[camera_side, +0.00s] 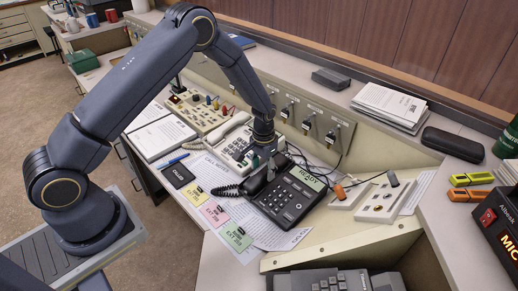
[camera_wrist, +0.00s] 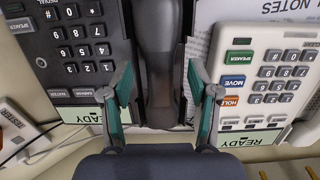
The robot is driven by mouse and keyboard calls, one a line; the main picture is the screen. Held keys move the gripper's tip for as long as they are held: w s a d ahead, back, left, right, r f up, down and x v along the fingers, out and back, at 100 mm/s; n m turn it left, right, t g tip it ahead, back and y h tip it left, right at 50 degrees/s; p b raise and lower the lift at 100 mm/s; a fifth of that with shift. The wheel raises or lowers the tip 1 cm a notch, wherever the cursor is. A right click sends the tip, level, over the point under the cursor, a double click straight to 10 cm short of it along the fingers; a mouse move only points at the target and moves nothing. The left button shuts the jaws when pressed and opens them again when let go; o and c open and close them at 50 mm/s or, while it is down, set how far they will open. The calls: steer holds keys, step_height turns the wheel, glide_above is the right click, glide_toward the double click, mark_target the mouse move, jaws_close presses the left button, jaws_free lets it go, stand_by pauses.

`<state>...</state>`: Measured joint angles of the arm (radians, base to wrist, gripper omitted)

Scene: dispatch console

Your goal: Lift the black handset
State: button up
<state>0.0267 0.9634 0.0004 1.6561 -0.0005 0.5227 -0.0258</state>
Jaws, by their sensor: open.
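The black handset (camera_side: 255,183) lies along the left side of the black desk phone (camera_side: 297,196), its coiled cord running off to the left. In the wrist view the handset (camera_wrist: 158,45) runs upright through the middle of the picture. My gripper (camera_side: 264,160) is above the handset's far end, pointing down. In the wrist view my gripper (camera_wrist: 160,88) is open, with one finger on each side of the handset. The fingers look close to its sides; I cannot tell whether they touch. The gripper partly hides the handset in the side view.
A white phone (camera_side: 236,146) stands close behind, also seen at the right of the wrist view (camera_wrist: 272,75). Colored tags (camera_side: 214,213) and papers lie in front. A panel with small plugs (camera_side: 368,202) is to the right.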

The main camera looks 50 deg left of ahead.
step_height(320, 180, down, 2)
